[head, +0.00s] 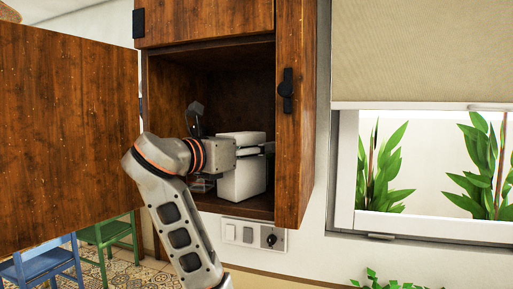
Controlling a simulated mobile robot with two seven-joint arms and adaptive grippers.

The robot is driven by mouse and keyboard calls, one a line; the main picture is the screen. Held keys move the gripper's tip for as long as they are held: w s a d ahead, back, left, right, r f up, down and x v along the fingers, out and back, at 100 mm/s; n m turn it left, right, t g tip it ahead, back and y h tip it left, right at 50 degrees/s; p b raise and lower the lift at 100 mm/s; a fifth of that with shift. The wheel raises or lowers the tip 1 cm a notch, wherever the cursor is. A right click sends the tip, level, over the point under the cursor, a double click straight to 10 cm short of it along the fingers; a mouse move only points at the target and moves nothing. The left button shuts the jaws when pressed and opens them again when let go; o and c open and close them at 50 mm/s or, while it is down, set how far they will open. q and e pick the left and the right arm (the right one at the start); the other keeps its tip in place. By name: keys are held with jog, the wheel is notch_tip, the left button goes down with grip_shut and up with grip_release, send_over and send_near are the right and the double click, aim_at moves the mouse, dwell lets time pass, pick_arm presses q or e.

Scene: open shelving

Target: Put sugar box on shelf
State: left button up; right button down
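A plain white box (243,182), which I take to be the sugar box, stands upright on the floor of the open wooden cabinet (223,205). An arm comes in from the lower left of centre, which I take to be my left arm. Its gripper (264,149) reaches into the cabinet from left to right, across the front of the box's upper part. The fingertips lie near the right door and are hard to make out. I cannot tell whether they touch the box or are open or shut. My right gripper is not in view.
The left cabinet door (65,130) and right door (296,110) stand open on both sides of the arm. Small dark or clear items (195,112) show behind my wrist. A switch panel (253,234) is below, a window (430,170) at right, chairs (107,235) lower left.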

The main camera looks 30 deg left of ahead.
aim_at(242, 164)
pick_arm(q)
jog(key=shift+f, duration=0.1)
jog(key=o, duration=1.6)
jog(key=shift+d, duration=0.1)
jog(key=s, duration=0.4)
jog(key=s+a+b, duration=0.1)
jog(key=s, duration=0.3)
jog(key=s+a, duration=0.1)
jog(key=s, duration=0.3)
jog(key=shift+b, duration=0.35)
jog(key=shift+w, duration=0.1)
jog(key=shift+d, duration=0.1)
